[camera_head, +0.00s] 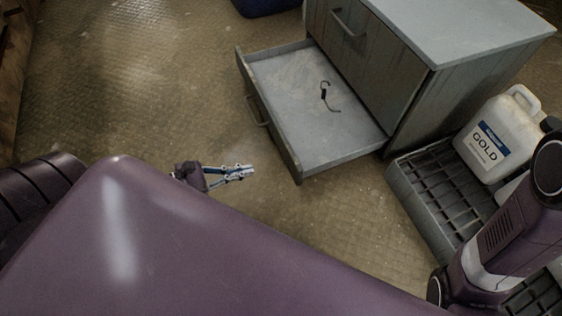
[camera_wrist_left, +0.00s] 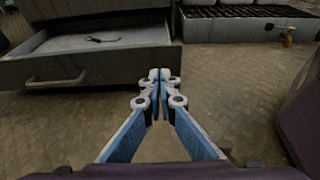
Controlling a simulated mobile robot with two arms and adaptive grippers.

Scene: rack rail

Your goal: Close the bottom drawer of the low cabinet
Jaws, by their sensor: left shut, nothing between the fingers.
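The low cabinet (camera_head: 420,60) stands at the upper right of the head view. Its bottom drawer (camera_head: 290,150) is pulled well out toward the left, with a bar handle (camera_head: 257,110) on its front. A dark hooked piece (camera_head: 325,95) lies on the drawer floor. In the left wrist view the drawer front (camera_wrist_left: 90,68) spans the upper left. My left gripper (camera_head: 250,171) is shut and empty, low over the floor, apart from the drawer front and to its near side. It also shows in the left wrist view (camera_wrist_left: 158,75). My right gripper is not in view.
A grey slatted crate (camera_head: 405,175) holding a white jug (camera_head: 500,135) labelled GOLD stands right of the drawer. A dark blue object (camera_head: 265,6) sits at the top edge. The floor left of the drawer is clear.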

